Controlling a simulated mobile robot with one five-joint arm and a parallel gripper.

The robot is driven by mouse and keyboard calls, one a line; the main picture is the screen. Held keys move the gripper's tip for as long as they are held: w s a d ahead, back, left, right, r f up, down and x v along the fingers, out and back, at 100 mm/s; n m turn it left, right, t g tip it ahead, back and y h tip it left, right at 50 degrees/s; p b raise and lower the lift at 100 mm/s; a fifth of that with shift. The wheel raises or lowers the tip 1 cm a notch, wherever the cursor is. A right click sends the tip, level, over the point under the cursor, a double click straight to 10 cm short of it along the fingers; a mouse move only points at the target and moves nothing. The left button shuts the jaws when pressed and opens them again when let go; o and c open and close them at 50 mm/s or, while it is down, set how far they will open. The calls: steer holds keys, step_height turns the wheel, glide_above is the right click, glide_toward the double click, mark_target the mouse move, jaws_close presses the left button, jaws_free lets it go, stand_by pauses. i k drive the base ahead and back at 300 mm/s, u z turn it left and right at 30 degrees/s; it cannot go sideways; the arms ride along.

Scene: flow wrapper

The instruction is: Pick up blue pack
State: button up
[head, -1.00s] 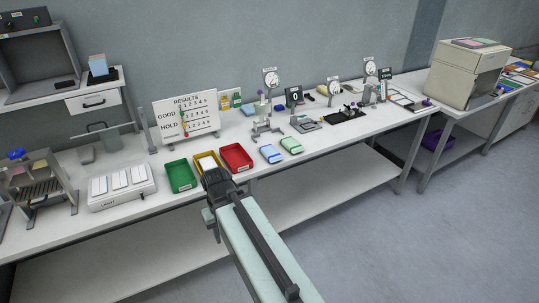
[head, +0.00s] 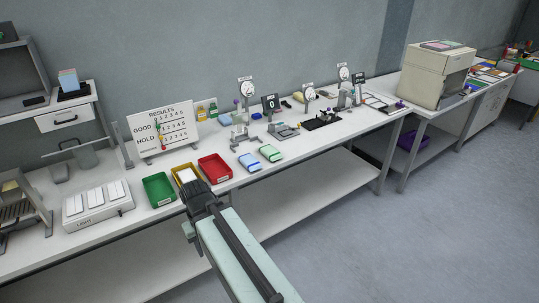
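The blue pack (head: 250,162) lies flat near the front edge of the white bench, just left of a green pack (head: 270,153). A red bin (head: 215,168) stands to its left. My gripper (head: 197,190) is in front of the yellow bin (head: 186,174), left of and nearer than the blue pack, and apart from it. It is seen from behind, and its fingertips are not clear enough to tell whether it is open or shut.
A green bin (head: 159,190) stands left of the yellow one. Behind the packs are a small scale (head: 283,131) and dial gauges on stands (head: 247,90). A results board (head: 162,129) stands at the back. The bench front right of the green pack is clear.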

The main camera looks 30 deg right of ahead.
mark_target(249, 162)
steer(key=u, duration=2.9)
steer(key=k, duration=1.45)
steer(key=z, duration=1.7)
steer(key=i, duration=1)
